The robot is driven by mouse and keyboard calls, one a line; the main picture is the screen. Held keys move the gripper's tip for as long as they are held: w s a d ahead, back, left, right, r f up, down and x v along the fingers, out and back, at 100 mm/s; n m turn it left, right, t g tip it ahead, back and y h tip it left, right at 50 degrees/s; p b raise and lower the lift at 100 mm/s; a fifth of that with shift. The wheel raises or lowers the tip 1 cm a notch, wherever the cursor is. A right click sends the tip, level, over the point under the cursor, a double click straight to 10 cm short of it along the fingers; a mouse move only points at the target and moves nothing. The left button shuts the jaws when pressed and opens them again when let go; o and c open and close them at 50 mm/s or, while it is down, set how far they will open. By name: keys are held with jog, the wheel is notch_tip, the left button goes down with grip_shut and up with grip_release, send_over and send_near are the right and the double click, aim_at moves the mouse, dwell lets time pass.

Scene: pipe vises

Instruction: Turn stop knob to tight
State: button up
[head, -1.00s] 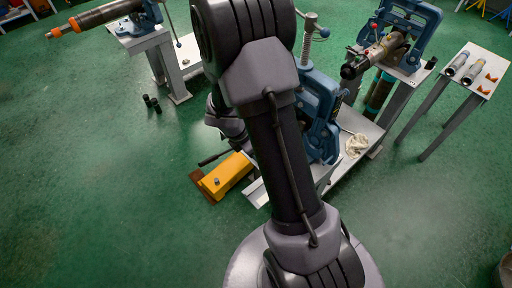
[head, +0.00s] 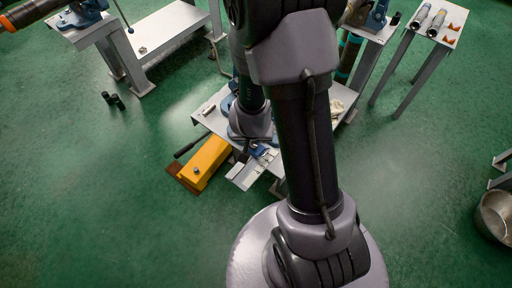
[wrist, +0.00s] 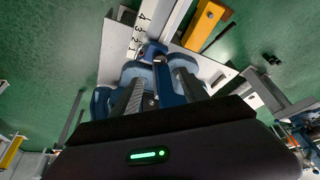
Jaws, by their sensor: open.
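A pale rail with printed numbers (wrist: 139,34) runs up from the middle of the wrist view. A small blue stop piece (wrist: 154,50) sits at its near end; I cannot clearly pick out its knob or its setting. My gripper (wrist: 158,88) is open. Its two dark ribbed fingers stand apart over blue vise parts, just short of the stop piece in the picture. No contact is visible. In the head view the rail (head: 243,176) and the blue stop (head: 257,151) show left of my arm, and my fingers are hidden.
A side table (head: 432,38) with pipe pieces stands at the upper right. Another bench (head: 165,22) stands at the upper left. A metal bucket (head: 494,217) is at the right. Green floor lies open at the left.

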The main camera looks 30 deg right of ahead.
aim_at(253, 145)
jog(key=b+x, duration=0.4)
jog(key=x, duration=0.7)
jog(key=shift+w+f+b, duration=0.1)
jog(key=shift+f+b, duration=0.2)
jog(key=shift+f, duration=0.1)
jog(key=shift+c, duration=0.2)
grip_shut()
jog(key=r+m+p, duration=0.1)
jog(key=p, duration=0.1)
jog(key=shift+a+p, duration=0.1)
jog(key=shift+p, duration=0.3)
jog(key=shift+w+f+m+g+h+p, duration=0.1)
jog(key=shift+m+g+h+p, duration=0.1)
jog(key=shift+m+p, duration=0.35)
jog(key=shift+f+m+g+h+p, duration=0.1)
jog(key=shift+m+g+p, duration=0.1)
jog(key=shift+m+p, duration=0.3)
jog(key=shift+f, duration=0.25)
